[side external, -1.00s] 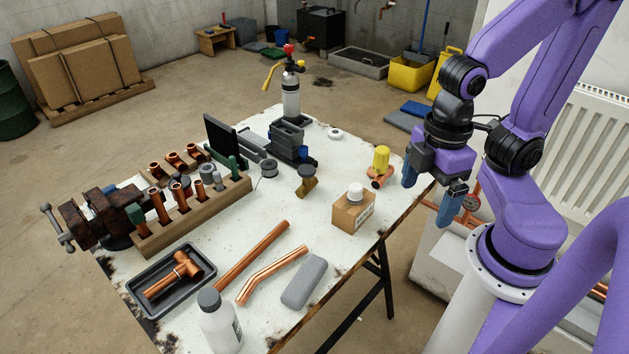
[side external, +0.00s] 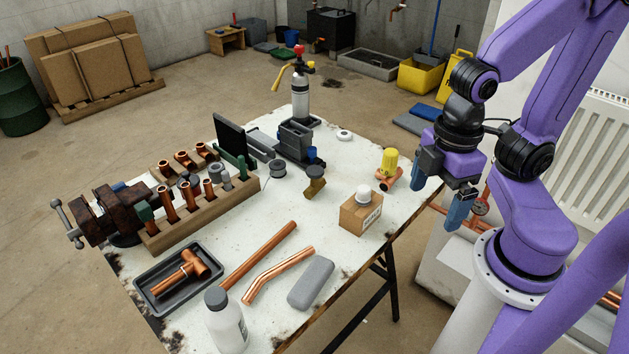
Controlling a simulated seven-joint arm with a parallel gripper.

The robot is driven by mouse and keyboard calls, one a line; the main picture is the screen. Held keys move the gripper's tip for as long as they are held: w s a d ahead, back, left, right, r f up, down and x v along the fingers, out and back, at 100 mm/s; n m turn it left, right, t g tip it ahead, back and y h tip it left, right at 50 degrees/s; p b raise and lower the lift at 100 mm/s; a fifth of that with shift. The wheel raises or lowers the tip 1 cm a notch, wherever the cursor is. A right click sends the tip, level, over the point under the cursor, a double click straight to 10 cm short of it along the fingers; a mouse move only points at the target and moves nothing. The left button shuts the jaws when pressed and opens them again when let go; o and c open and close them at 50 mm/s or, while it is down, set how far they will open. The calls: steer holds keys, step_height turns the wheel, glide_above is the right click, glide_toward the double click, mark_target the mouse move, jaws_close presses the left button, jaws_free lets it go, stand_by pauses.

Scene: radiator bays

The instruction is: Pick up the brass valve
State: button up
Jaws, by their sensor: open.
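The brass valve (side external: 315,186) stands on the white workbench, right of the middle of its far half. It has a brass body and a dark grey round cap. My gripper (side external: 439,192) hangs beyond the bench's right edge, to the right of the valve and well apart from it. Its two blue fingers are spread and nothing is between them.
A cardboard box with a white knob (side external: 358,222) stands in front of the brass valve, to its right. A wooden fitting rack (side external: 205,217) and copper pipes (side external: 270,258) lie nearer.

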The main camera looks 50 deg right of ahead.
steer(key=shift+c, duration=1.4)
steer(key=w+a+f+n+h, duration=0.2)
steer(key=w+f+h, duration=0.1)
steer(key=w, duration=0.6)
steer(key=w+a+f+n+t+h, duration=0.15)
steer(key=w+h, duration=0.25)
steer(key=w, duration=0.5)
steer(key=w+a+f+n+h, duration=0.2)
steer(key=w+a+f+h, duration=0.15)
steer(key=w, duration=0.55)
steer(key=n+h, duration=0.2)
steer(key=h, duration=0.1)
glide_toward(318, 170)
steer(key=shift+t, duration=0.35)
steer(key=x, duration=1.1)
steer(key=shift+w+f, duration=0.15)
steer(key=shift+f, duration=0.25)
steer(key=c, duration=1.3)
